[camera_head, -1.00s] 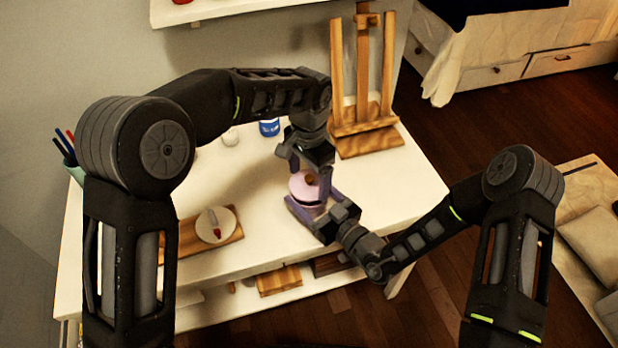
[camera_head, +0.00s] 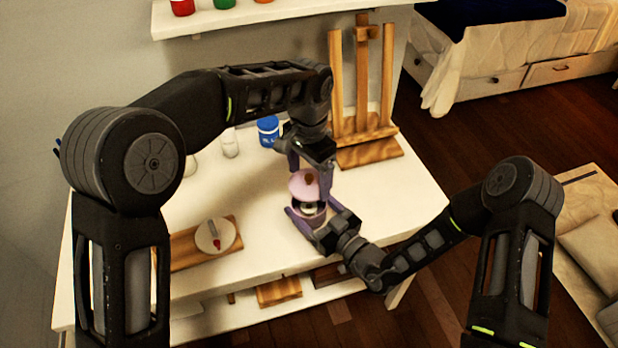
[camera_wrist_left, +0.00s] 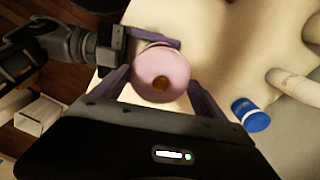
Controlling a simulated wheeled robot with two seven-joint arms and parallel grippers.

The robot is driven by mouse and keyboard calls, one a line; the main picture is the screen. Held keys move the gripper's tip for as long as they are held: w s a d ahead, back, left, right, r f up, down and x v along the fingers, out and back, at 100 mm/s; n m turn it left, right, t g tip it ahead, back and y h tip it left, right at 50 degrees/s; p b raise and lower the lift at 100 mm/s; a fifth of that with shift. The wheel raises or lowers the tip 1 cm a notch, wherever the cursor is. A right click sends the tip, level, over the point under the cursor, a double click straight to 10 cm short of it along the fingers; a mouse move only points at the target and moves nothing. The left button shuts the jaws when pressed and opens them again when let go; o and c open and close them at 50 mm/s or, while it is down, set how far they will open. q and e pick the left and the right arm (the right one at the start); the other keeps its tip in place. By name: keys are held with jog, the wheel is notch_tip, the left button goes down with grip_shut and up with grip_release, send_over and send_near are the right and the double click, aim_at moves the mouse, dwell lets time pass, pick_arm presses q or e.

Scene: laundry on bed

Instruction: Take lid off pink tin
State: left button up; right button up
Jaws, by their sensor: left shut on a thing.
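The pink lid (camera_head: 303,184) with a brown knob is held between the fingers of my left gripper (camera_head: 310,176). It is raised off the pink tin (camera_head: 311,219), and a dark opening shows between them. The tin stands on the white table, with the fingers of my right gripper (camera_head: 314,218) on either side of its body. In the left wrist view the round lid (camera_wrist_left: 163,72) is between the left fingers (camera_wrist_left: 160,88) and hides most of the tin. The right gripper (camera_wrist_left: 140,45) shows behind it there.
A wooden easel (camera_head: 362,135) stands on the table (camera_head: 265,200) at the back right. A blue jar (camera_head: 268,131) and a pale jar (camera_head: 230,143) stand behind the grippers. A board with a round palette (camera_head: 215,236) lies at left. A shelf (camera_head: 230,18) with jars hangs above.

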jog(key=o, duration=2.2)
jog(key=shift+c, duration=0.2)
jog(key=shift+d, duration=0.1)
jog(key=b+v, duration=0.1)
jog(key=v, duration=1.1)
